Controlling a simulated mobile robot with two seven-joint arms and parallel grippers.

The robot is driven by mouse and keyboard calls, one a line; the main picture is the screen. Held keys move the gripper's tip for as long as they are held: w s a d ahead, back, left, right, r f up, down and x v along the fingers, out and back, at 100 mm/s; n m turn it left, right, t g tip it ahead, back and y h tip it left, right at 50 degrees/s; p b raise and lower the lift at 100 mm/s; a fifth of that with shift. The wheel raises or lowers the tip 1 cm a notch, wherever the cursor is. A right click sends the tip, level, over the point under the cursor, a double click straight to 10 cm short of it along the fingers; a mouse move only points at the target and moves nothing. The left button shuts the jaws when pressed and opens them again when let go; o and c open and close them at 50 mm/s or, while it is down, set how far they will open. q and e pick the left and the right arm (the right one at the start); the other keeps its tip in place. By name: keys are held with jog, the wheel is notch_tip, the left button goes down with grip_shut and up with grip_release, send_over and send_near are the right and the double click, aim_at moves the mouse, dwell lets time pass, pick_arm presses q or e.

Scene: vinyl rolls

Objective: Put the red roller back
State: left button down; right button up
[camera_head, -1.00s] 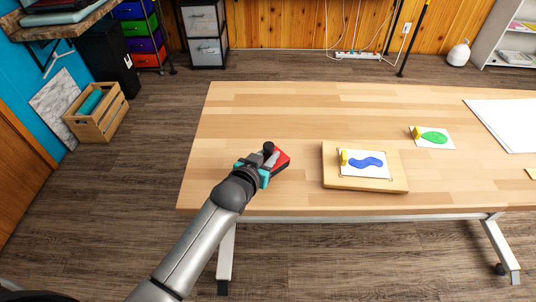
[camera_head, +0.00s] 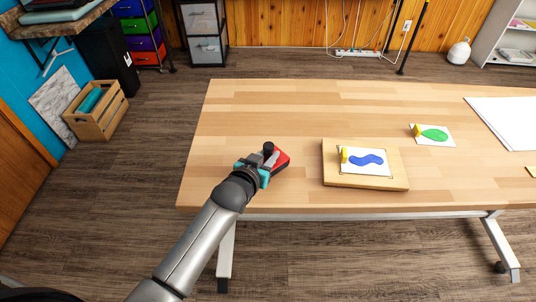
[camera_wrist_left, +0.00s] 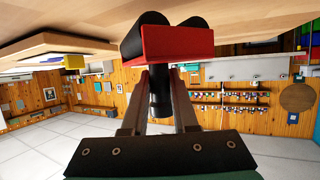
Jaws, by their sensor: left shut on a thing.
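The red roller (camera_head: 281,158) is at the left part of the table, at the end of my left arm. It has a red body (camera_wrist_left: 175,44), black rollers and a black handle. My left gripper (camera_head: 268,164) is shut on its black handle (camera_wrist_left: 160,98), which shows between the two fingers in the left wrist view. The roller's black wheels (camera_wrist_left: 146,21) are close to the wooden tabletop; I cannot tell whether they touch it. My right gripper is not in view.
The wooden table (camera_head: 260,110) is mostly clear around the roller. A wooden board (camera_head: 365,183) with a blue-patterned card (camera_head: 364,162) lies to the right. A green-patterned card (camera_head: 433,136) and a white sheet (camera_head: 508,122) lie farther right.

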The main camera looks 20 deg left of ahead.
pick_arm(q)
jog(key=shift+f+b, duration=0.35)
jog(key=shift+f, duration=0.25)
jog(key=shift+f, duration=0.15)
jog(key=shift+f+b, duration=0.3)
jog(key=shift+f, duration=0.2)
jog(key=shift+f, duration=0.15)
dwell(0.5)
grip_release()
jog(key=shift+f, duration=0.1)
dwell(0.5)
jog(key=shift+s, duration=0.1)
dwell(0.3)
